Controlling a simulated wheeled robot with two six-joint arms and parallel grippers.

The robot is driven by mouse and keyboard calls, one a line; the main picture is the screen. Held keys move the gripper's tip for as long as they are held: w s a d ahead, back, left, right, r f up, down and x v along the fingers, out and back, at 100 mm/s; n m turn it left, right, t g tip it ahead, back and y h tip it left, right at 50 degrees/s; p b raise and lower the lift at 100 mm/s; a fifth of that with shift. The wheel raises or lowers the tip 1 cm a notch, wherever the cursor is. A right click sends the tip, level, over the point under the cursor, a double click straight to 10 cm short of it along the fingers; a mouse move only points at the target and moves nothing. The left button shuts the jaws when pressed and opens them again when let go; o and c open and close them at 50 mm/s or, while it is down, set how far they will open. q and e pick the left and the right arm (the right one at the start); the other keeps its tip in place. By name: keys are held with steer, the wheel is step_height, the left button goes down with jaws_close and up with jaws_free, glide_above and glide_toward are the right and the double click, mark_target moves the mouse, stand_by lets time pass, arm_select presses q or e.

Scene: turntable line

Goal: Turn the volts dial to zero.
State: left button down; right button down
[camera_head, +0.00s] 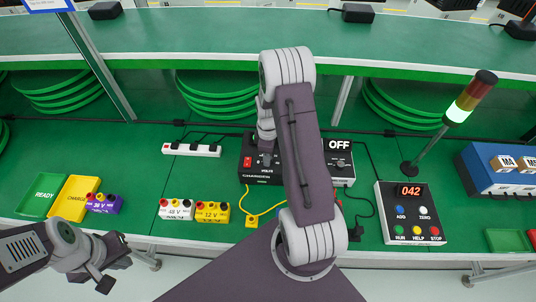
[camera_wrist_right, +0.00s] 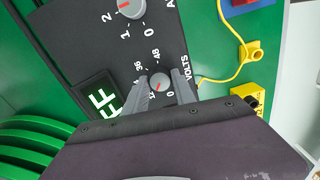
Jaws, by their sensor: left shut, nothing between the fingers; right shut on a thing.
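The volts dial (camera_wrist_right: 160,82) is a small grey knob with a red pointer mark, beside the VOLTS label in the right wrist view. Numbers including 0, 36 and 48 ring it. The pointer seems to slant to the lower left, away from the 0; its exact reading is too small to tell. My right gripper (camera_wrist_right: 160,77) is shut on the dial, one finger on each side. In the head view the right gripper (camera_head: 266,158) is at the black charger (camera_head: 257,180) and hides the dial. My left gripper (camera_head: 104,277) is shut and empty, off the table's front edge.
A yellow cable (camera_head: 262,212) lies in front of the charger. White (camera_head: 176,212) and yellow (camera_head: 212,214) battery blocks stand to the left, a button box (camera_head: 412,218) to the right.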

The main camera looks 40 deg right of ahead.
steer(key=n, duration=0.5)
steer(key=shift+r+n+p, duration=0.1)
steer(key=shift+n+p, duration=0.2)
steer(key=shift+p, duration=0.1)
steer(key=shift+n, duration=2.2)
steer(key=c, duration=1)
jaws_free()
steer(key=shift+c, duration=0.2)
step_height(320, 180, up, 9)
